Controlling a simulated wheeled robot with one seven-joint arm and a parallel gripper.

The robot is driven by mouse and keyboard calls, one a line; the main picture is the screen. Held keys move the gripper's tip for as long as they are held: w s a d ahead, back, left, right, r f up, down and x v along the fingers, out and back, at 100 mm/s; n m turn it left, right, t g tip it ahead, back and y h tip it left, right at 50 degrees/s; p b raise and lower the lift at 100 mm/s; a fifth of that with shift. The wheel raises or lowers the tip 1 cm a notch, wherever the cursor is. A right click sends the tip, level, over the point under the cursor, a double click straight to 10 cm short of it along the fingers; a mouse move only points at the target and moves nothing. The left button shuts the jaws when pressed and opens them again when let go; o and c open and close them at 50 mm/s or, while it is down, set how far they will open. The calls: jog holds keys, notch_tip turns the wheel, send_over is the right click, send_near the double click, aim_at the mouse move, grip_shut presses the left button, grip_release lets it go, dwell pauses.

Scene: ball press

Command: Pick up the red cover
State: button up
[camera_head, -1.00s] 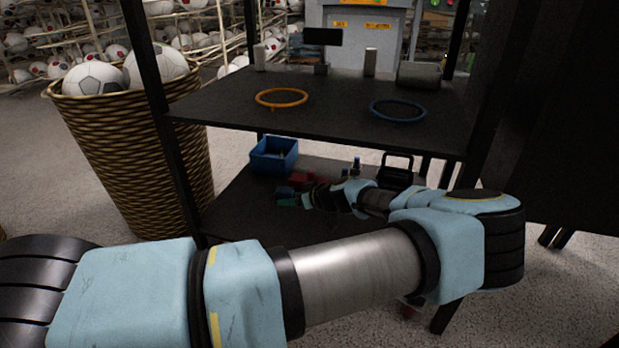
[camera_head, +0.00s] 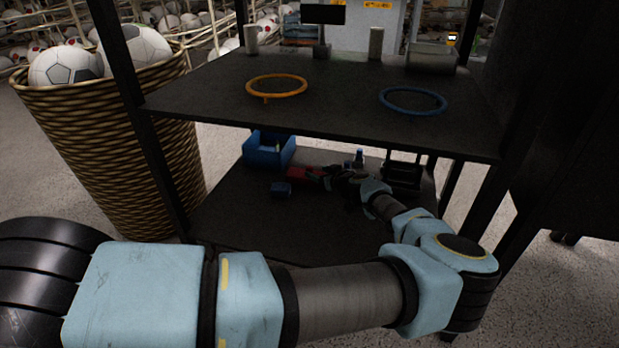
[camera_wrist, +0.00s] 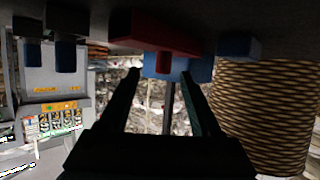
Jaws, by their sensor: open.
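The red cover (camera_head: 298,174) lies on the lower shelf (camera_head: 240,215) between a blue bin and a small blue block. In the wrist view, which looks upside down, the red cover (camera_wrist: 150,33) is a long red piece with a stub, near the top of the picture. My gripper (camera_wrist: 163,76) is open and empty, with its two fingers pointing toward the red cover. In the head view my gripper (camera_head: 314,174) is small and dark beside the cover's right end; whether they touch cannot be told.
The blue bin (camera_head: 268,150) stands behind the cover and the blue block (camera_head: 281,189) lies in front left. A black handled item (camera_head: 402,175) is at the right. The upper shelf (camera_head: 340,115) holds an orange ring (camera_head: 276,86) and a blue ring (camera_head: 413,100). A wicker basket (camera_head: 120,150) stands left.

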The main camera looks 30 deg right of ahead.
aim_at(311, 171)
jog(key=x, duration=0.2)
jog(key=b+x, duration=0.1)
jog(key=x, duration=0.1)
jog(key=shift+w+a+f, duration=0.15)
jog(key=shift+a+f, duration=0.1)
jog(key=shift+c, duration=0.2)
grip_shut()
